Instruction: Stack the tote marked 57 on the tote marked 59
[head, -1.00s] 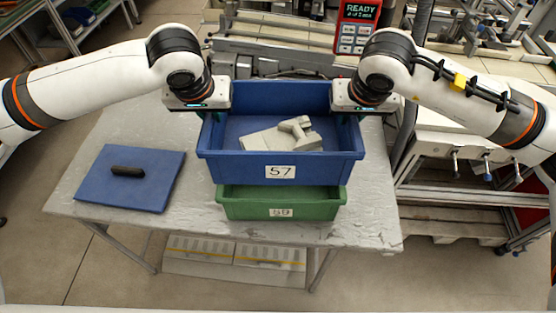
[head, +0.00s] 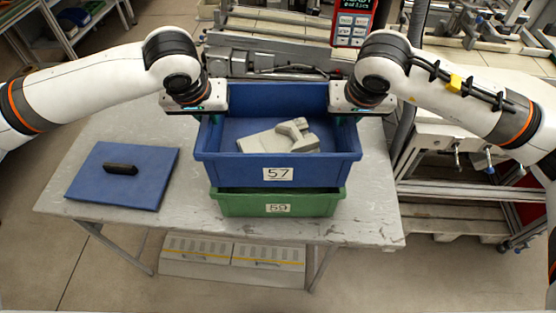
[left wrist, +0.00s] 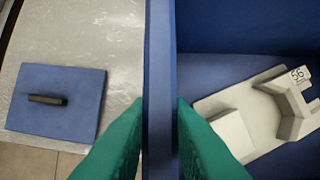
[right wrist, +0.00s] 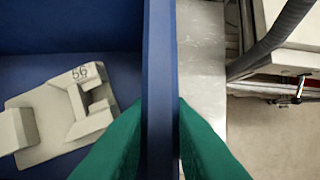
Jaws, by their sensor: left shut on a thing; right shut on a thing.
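The blue tote marked 57 (head: 225,172) is directly above the green tote marked 59 (head: 240,206) in the head view. Its lower edge covers the green tote's opening, and I cannot tell whether the two touch. A grey moulded part (head: 290,138) lies inside the blue tote; in the left wrist view it (left wrist: 245,120) carries the mark 56. My left gripper (head: 212,118) is shut on the blue tote's left wall (left wrist: 160,80). My right gripper (head: 345,118) is shut on its right wall (right wrist: 159,80).
A blue lid (head: 150,185) with a black handle (head: 121,169) lies on the grey table (head: 375,205) left of the totes. The table's right part is clear. A conveyor and a red display panel (head: 353,22) stand behind.

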